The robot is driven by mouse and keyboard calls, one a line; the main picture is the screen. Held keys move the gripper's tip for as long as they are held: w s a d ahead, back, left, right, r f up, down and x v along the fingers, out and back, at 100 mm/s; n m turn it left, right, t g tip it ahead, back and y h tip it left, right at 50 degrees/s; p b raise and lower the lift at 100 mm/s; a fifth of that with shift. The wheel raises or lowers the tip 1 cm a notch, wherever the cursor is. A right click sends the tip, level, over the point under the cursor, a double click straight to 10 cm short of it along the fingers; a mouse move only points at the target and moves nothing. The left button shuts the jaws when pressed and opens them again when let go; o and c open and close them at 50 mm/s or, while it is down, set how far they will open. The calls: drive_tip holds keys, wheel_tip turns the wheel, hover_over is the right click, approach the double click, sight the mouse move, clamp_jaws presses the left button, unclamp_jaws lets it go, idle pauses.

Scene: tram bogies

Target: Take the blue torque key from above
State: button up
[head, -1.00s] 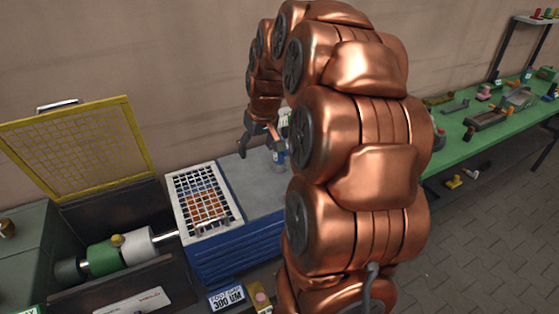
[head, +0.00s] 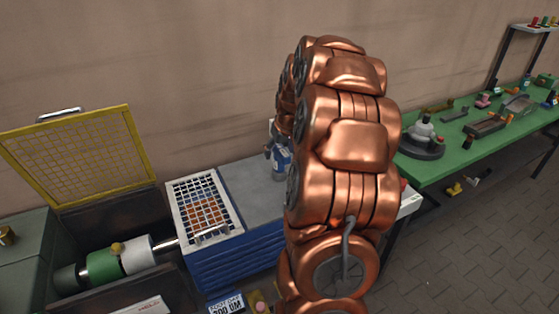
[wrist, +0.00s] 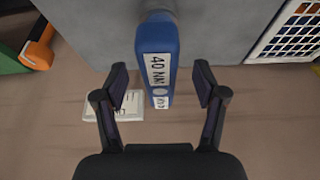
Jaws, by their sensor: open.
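The blue torque key (wrist: 157,60) is in the wrist view, with white labels, one reading "40 NM". Its blue body also shows in the head view (head: 282,160), on the grey top of the blue cabinet, partly hidden by my arm. My gripper (wrist: 160,88) is open in the wrist view. Its two fingers are apart, one on each side of the lower end of the key in the picture, with a gap on both sides. In the head view my gripper is mostly hidden behind my copper arm.
A white grid tray (head: 181,198) lies left of the key on the blue cabinet (head: 235,262). Further left is an open bin with a raised yellow mesh lid (head: 80,155). A green table (head: 440,165) with several parts stands at the right. The wall is close behind the cabinet.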

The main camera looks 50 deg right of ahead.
drive_tip(key=shift+p+x, duration=0.6)
drive_tip(key=shift+x, duration=1.1)
drive_tip(key=shift+c, duration=0.2)
clamp_jaws()
